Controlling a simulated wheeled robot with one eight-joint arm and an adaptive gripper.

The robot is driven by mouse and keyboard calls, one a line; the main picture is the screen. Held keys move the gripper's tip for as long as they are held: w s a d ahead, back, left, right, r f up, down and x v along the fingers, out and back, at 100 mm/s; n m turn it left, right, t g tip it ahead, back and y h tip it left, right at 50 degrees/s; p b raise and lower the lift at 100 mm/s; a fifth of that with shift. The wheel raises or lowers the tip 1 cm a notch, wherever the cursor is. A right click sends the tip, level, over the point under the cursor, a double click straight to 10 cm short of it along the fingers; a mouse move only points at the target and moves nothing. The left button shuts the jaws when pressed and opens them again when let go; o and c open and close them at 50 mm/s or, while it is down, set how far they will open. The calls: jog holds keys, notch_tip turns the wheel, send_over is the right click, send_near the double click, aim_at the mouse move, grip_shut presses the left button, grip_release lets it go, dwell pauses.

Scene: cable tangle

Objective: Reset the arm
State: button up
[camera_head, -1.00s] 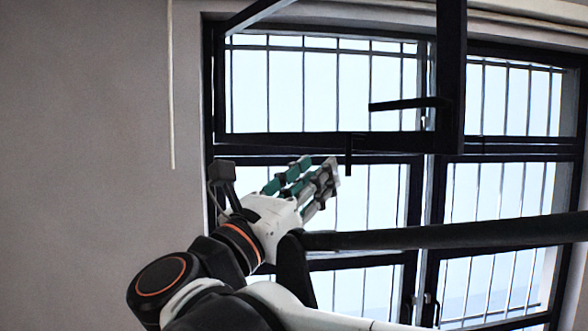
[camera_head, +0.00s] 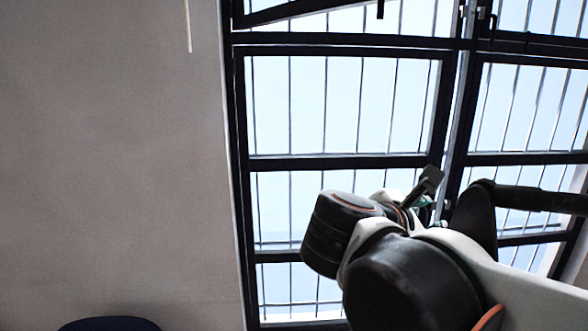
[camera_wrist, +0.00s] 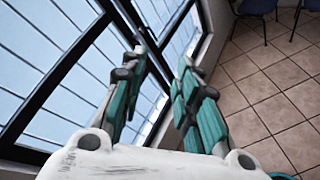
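My gripper shows in the wrist view (camera_wrist: 163,90) with two teal and grey fingers standing apart. Nothing is between the fingers, so it is open and empty. In the head view my arm is folded at the lower right, in front of the window. There my gripper is mostly hidden behind the arm links, and only small teal bits show. No cable is visible in either view.
A barred window with dark frames (camera_head: 345,162) fills the middle and right of the head view. A plain wall (camera_head: 110,150) is at left. A dark rounded object (camera_head: 108,324) shows at the bottom. The wrist view shows tiled floor (camera_wrist: 265,85) and blue chairs (camera_wrist: 257,7).

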jog(key=s+f+m+g+y+b, duration=0.1)
jog(key=s+f+m+y+b, duration=0.2)
jog(key=f, duration=1)
jog(key=s+a+f+m+g+y+b, duration=0.1)
jog(key=s+f+m+y+b, duration=0.2)
jog(key=f+m+b, duration=0.6)
jog(key=s+f+m+y+b, duration=0.4)
jog(key=f+m+b, duration=0.2)
jog(key=f, duration=1.3)
jog(key=shift+s+a+m+g+b, duration=0.25)
jog(key=shift+s+m+g+b, duration=0.15)
jog(key=shift+b, duration=0.3)
